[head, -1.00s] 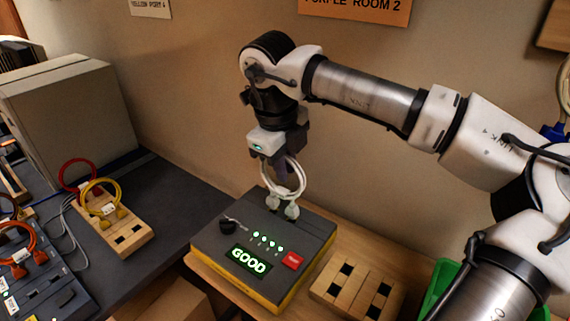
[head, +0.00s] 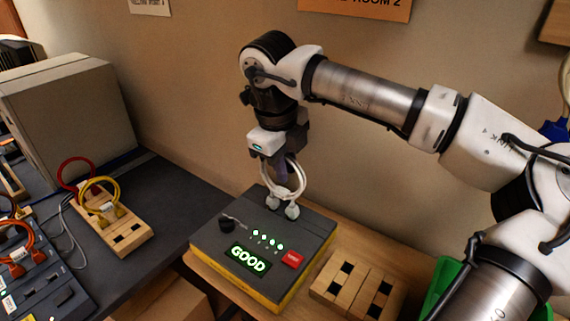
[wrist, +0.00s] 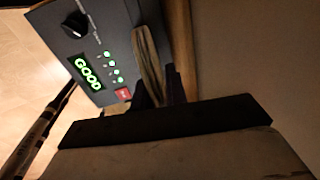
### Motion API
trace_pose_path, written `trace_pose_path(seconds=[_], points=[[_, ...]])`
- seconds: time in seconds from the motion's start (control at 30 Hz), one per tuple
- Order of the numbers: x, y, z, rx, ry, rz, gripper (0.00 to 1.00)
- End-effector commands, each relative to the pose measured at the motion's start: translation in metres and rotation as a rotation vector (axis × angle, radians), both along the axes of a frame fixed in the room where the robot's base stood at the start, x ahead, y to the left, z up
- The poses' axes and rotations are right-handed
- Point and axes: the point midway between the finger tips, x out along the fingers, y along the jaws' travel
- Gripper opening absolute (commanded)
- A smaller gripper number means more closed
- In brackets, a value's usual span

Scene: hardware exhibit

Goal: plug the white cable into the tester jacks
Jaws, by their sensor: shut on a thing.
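The white cable (head: 297,177) is a coiled loop with two pale plugs (head: 292,211) hanging at its lower end. My gripper (head: 283,172) is shut on the loop, above the back right part of the tester. The wrist view also shows the cable (wrist: 149,62) between the dark fingers (wrist: 160,88). The tester (head: 215,250) is a dark grey box with a yellow base. Its display (head: 249,258) reads GOOD, and several green lights glow above it. The plugs meet the tester's top at its back edge. The jacks are hidden beneath them.
A wooden block with dark slots (head: 352,285) lies right of the tester, beside a green bin (head: 437,291). On the left, a wooden rack (head: 128,238) holds a yellow cable (head: 101,181) and a red cable (head: 66,170). Dark desktop between rack and tester is clear.

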Motion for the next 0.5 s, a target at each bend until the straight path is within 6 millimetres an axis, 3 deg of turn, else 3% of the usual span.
trace_pose_path(seconds=[0.5], points=[[-0.0002,0.0003,-0.0061,0.000,0.000,0.000,0.00]])
